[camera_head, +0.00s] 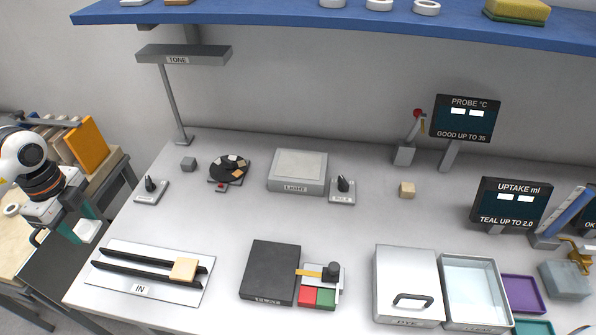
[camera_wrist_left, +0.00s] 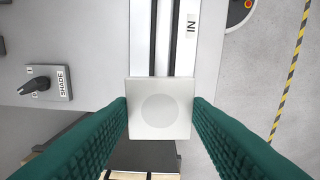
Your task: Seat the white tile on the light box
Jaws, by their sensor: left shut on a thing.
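My left gripper (camera_head: 78,224) is at the far left, off the table's left edge. It is shut on the white tile (camera_head: 87,231). In the left wrist view, the tile (camera_wrist_left: 160,108) sits between the two green finger pads and shows a faint round mark on its face. The light box (camera_head: 297,170) is a grey box labelled LIGHT with a pale top panel, at the back middle of the table. Its top is bare. The held tile is well apart from it, to the left and nearer. My right gripper is not in view.
The IN rack (camera_head: 150,273) with two black rails holds a beige tile (camera_head: 184,269). A shade knob (camera_head: 151,190), a dark turntable (camera_head: 229,168) and the TONE lamp (camera_head: 183,55) stand between gripper and light box. Another knob (camera_head: 342,190) touches or nearly touches the box's right side.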

